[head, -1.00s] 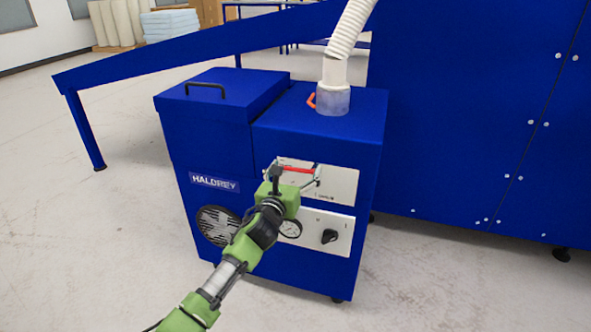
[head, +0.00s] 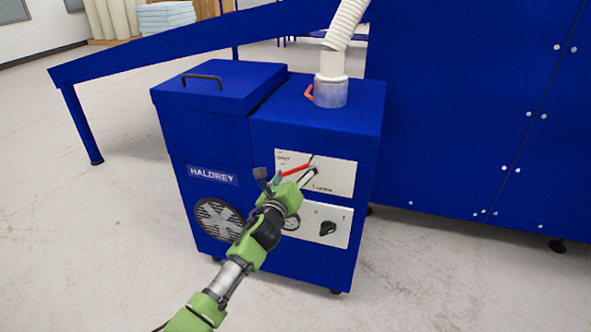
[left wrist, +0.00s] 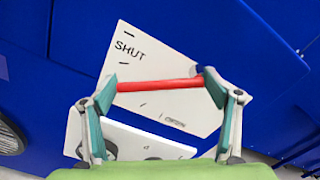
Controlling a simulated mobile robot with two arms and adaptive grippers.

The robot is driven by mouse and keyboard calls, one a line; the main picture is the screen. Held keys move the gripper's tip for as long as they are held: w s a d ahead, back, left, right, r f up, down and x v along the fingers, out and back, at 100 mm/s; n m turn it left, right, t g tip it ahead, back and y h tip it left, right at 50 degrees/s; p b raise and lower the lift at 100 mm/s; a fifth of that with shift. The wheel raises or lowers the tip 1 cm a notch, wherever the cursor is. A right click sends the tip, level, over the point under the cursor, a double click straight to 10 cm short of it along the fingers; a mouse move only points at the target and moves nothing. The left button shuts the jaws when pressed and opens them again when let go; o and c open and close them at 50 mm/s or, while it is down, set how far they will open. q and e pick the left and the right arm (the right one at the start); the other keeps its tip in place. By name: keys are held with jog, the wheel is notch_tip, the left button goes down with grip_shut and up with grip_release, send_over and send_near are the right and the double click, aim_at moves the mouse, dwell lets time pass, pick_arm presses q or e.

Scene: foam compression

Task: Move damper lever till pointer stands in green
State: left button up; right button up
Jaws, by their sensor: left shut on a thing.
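The red damper lever (head: 297,169) lies across a white plate (head: 343,177) on the front of the blue HALDREY cabinet. My left gripper (head: 292,174) is at the lever. In the left wrist view the red lever (left wrist: 160,85) spans between the two fingertips, which are shut on its ends. The plate (left wrist: 150,55) reads SHUT at its upper left. A round gauge (head: 292,223) below is partly hidden by my gripper; its pointer and any green band cannot be read. My right gripper is not in view.
A black knob (head: 327,228) sits on the lower white panel (head: 341,216), right of the gauge. A fan grille (head: 217,219) is at lower left. The floor in front is clear.

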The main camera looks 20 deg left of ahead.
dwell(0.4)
pick_arm(q)
jog(key=o, duration=1.6)
jog(key=s, duration=1.2)
jog(key=shift+a, duration=0.2)
jog(key=shift+f, duration=0.1)
